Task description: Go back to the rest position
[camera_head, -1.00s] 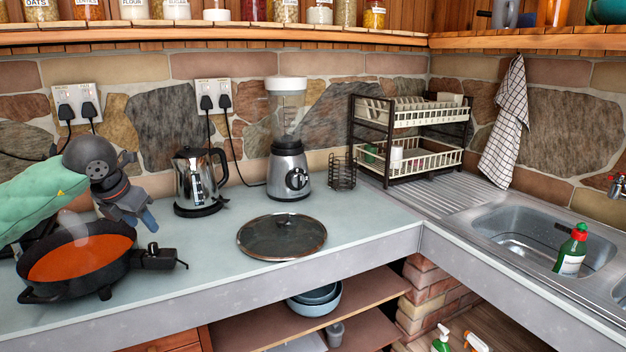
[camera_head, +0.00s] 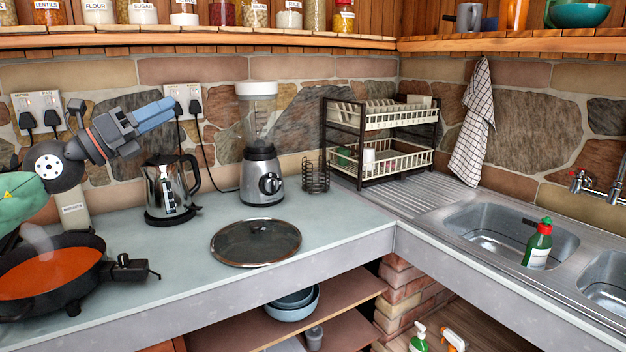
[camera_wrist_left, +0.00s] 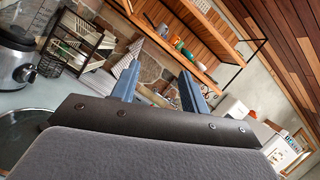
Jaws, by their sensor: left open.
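My left gripper (camera_head: 158,112) is raised in front of the stone wall, above the kettle (camera_head: 170,188) in the picture, and points right. It is empty, and the left wrist view shows its two blue fingers (camera_wrist_left: 160,88) apart with nothing between them. An electric pan (camera_head: 48,272) with orange-red contents stands at the left on the counter, below my left arm. A glass lid (camera_head: 256,243) lies flat on the counter, away from the gripper. My right gripper is not in view.
A blender (camera_head: 262,150), a wire holder (camera_head: 316,177) and a dish rack (camera_head: 378,140) stand along the wall. A wooden shelf (camera_head: 200,42) runs above. The counter around the lid is clear.

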